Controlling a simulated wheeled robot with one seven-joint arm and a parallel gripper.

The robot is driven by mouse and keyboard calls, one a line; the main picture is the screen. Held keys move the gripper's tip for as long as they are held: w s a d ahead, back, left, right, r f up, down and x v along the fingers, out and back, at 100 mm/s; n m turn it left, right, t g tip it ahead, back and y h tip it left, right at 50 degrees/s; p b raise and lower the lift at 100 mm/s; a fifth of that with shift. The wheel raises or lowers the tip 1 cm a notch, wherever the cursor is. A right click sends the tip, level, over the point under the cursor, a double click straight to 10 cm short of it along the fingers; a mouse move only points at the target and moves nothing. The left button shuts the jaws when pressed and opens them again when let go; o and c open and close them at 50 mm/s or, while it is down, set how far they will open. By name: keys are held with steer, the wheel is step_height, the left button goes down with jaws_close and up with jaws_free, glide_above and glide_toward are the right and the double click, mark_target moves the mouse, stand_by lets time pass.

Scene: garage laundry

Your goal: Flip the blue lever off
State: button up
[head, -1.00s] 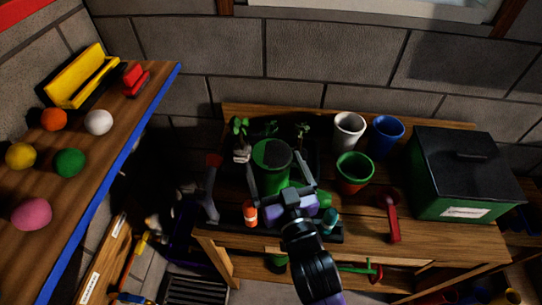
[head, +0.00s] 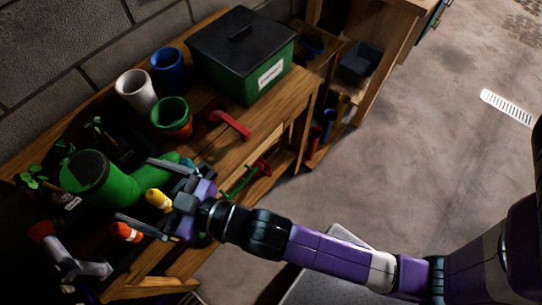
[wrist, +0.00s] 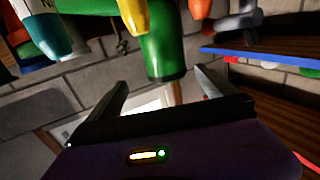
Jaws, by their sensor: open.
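I cannot make out a blue lever in either view. My gripper (head: 137,190) is open over the left part of the wooden workbench, close to a thick green curved can or pipe (head: 90,178). In the head view a yellow-topped bottle (head: 158,200) shows between its fingers, and an orange-topped one (head: 125,232) is beside the lower finger. In the wrist view the two fingers (wrist: 160,76) are spread, with nothing seen held. The green body (wrist: 163,45) is beyond them, and the yellow tip (wrist: 132,15) and a teal bottle (wrist: 45,35) are near the top.
A white cup (head: 135,92), a blue cup (head: 168,70) and a green-rimmed pot (head: 171,117) stand behind. A red-handled tool (head: 229,124) lies on the workbench (head: 262,128). A green box (head: 245,75) with black lid stands at its far end. Open concrete floor (head: 420,150) is at right.

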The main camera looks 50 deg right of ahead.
steer(key=s+d+f+m+h, duration=0.2)
steer(key=s+d+f+h, duration=0.15)
steer(key=s+d, duration=1)
steer(key=s+d+r+m+g+h, duration=0.1)
steer(key=s+d, duration=0.1)
steer(key=s, duration=0.5)
steer(key=s+d+r+g+h, duration=0.1)
steer(key=s+d+r, duration=0.1)
steer(key=s, duration=0.5)
steer(key=shift+d+r+m, duration=0.15)
steer(key=shift+d+m, duration=0.1)
steer(key=shift+m, duration=0.15)
steer(key=shift+h, duration=0.25)
steer(key=shift+c, duration=0.5)
